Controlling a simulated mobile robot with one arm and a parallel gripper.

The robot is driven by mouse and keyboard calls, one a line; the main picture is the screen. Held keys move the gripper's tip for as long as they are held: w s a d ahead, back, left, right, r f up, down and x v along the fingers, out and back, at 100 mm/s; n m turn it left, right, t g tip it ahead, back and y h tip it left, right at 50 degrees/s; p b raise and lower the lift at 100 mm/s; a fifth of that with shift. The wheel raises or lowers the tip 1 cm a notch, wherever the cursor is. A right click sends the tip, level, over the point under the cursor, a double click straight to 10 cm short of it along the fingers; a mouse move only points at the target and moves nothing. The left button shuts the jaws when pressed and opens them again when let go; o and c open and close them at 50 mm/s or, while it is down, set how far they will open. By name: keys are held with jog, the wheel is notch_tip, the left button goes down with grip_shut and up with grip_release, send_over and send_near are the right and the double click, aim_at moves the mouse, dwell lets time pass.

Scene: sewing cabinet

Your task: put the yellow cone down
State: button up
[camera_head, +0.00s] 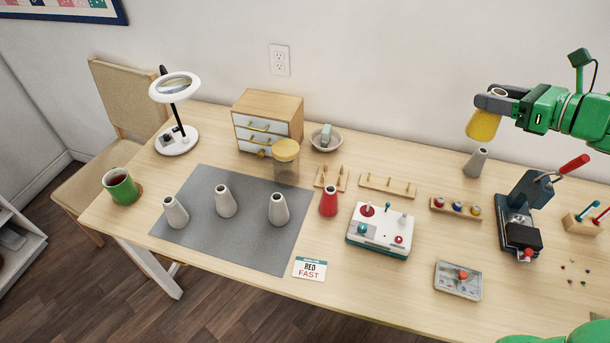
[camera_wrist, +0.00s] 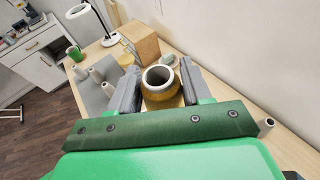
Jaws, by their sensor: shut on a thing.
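My gripper (camera_head: 495,98) is at the upper right in the head view, raised above the table near the wall. It is shut on the yellow cone (camera_head: 482,125), which hangs beneath the fingers, clear of the table. In the wrist view my gripper (camera_wrist: 160,85) has one finger on each side of the yellow cone (camera_wrist: 162,97). Its pale round rim with a dark opening faces the camera. The cone's lower end is hidden in the wrist view.
Three white cones (camera_head: 225,201) stand on a grey mat (camera_head: 243,243). A red cone (camera_head: 328,201) stands right of the mat. A grey cone (camera_head: 475,163) stands below my gripper. A press (camera_head: 520,215) is at the right. Bare wood (camera_head: 400,285) shows at the front.

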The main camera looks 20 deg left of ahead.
jog(key=w+a+m+t+h, duration=0.1)
jog(key=w+a, duration=0.3)
jog(key=a, duration=0.5)
jog(key=w+a, duration=0.4)
jog(key=a, duration=0.5)
jog(key=w+a+m+t+h, duration=0.1)
jog(key=w+a, duration=0.4)
jog(key=a, duration=0.4)
jog(key=s+a+m+t+h, duration=0.1)
jog(key=s+a, duration=0.3)
jog(key=a, duration=0.6)
jog(key=s+a+m+t+h, duration=0.1)
jog(key=s+a, duration=0.3)
jog(key=a, duration=0.6)
jog(key=s+a+m+h, duration=0.1)
jog(key=s+a, duration=0.3)
jog(key=a, duration=0.7)
jog(key=f, duration=3.5)
jog(key=shift+w+d+f, duration=0.15)
jog(key=shift+w+d, duration=0.05)
jog(key=shift+d, duration=0.05)
jog(key=shift+f, duration=0.1)
jog(key=o, duration=1.4)
